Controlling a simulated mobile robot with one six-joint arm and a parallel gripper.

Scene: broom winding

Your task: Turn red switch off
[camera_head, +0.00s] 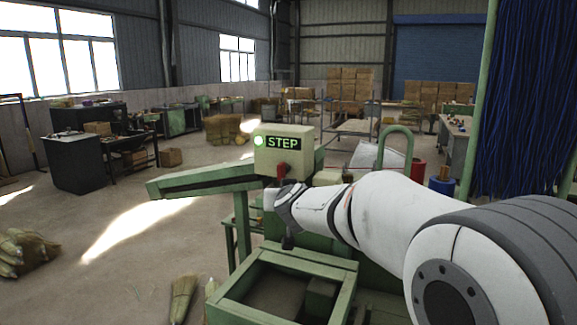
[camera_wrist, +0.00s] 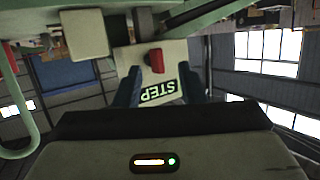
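The red switch (camera_head: 281,170) is on the lower front of a cream control box (camera_head: 301,159) with a green-lit STEP sign and a glowing green lamp (camera_head: 258,141). In the wrist view, which is upside down, the red switch (camera_wrist: 155,60) shows near the middle, above the inverted STEP sign (camera_wrist: 159,91). My gripper (camera_wrist: 158,77) is open, its two dark fingers spread on either side of the sign with nothing between them. The switch appears just beyond the fingertips; I cannot tell whether they touch. In the head view my wrist is just below the switch and partly hides the machine.
The green machine frame (camera_head: 236,308) and its sloping green arm (camera_head: 203,182) are close around my gripper. A curved green pipe (camera_head: 396,130) stands to the right. Blue strands (camera_head: 530,90) hang at far right. Broom bundles (camera_head: 25,252) lie on the open floor at left.

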